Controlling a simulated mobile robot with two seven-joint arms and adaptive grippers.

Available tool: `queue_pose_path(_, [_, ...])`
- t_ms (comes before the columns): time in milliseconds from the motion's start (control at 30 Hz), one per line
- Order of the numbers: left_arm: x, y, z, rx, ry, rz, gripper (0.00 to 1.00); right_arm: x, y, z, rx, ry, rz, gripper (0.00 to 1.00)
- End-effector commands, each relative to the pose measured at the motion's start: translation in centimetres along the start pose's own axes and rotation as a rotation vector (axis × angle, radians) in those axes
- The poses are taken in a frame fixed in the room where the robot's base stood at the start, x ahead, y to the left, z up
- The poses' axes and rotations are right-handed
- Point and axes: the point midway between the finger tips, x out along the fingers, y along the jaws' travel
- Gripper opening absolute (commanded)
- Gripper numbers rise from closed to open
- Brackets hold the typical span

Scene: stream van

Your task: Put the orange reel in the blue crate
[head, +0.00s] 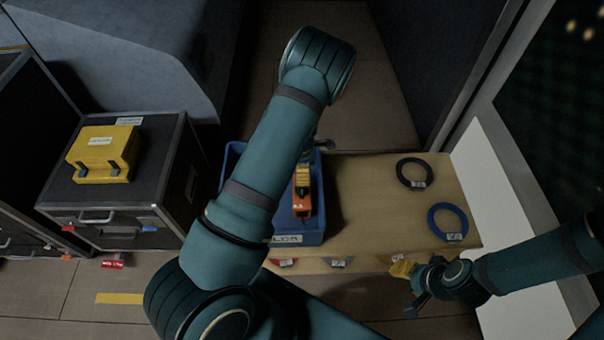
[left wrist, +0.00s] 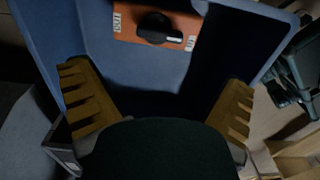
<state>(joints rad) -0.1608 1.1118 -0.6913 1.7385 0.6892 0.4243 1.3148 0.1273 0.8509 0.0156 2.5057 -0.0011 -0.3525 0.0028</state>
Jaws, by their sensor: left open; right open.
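The blue crate (head: 312,239) stands at the left end of the wooden table, partly hidden by my left arm. In it lies an orange item (head: 302,206) with a black part. In the left wrist view this is an orange block (left wrist: 188,41) with a black round knob and white labels; I cannot tell for certain that it is the reel. My left gripper (left wrist: 157,80) is open over the crate, its yellow fingers spread and apart from the orange item. My right gripper (head: 409,282) is open and empty at the table's front edge.
A black ring (head: 413,173) and a blue ring (head: 447,221) lie on the wooden table (head: 365,205), with bare wood between them and the crate. Small tagged items show below the front edge. At left, a yellow case (head: 103,154) sits on a dark drawer cabinet (head: 150,160).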

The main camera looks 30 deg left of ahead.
Motion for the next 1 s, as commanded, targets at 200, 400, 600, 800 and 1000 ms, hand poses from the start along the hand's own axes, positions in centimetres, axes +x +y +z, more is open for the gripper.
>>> queue_pose_path(200, [0.3,-2.7,-0.4,0.144,0.004,-0.024,1.00,-0.2,-0.1,0.0,0.000,-0.002,0.000,0.47])
queue_pose_path(400, [1.6,-11.9,0.7,0.765,-0.058,-0.048,1.00,-0.1,-0.1,0.1,0.000,-0.002,0.000,0.47])
queue_pose_path(600, [-0.8,-20.6,4.4,1.474,-0.203,0.093,1.00,-0.1,-0.1,0.0,0.000,-0.002,0.000,0.47])
queue_pose_path(800, [-3.8,-25.1,7.0,1.875,-0.285,0.278,1.00,-0.1,-0.1,0.0,0.000,-0.001,0.000,0.47])
queue_pose_path(1000, [-4.5,-26.0,7.5,1.957,-0.298,0.326,1.00,-0.1,-0.1,0.0,0.000,-0.001,0.000,0.47])
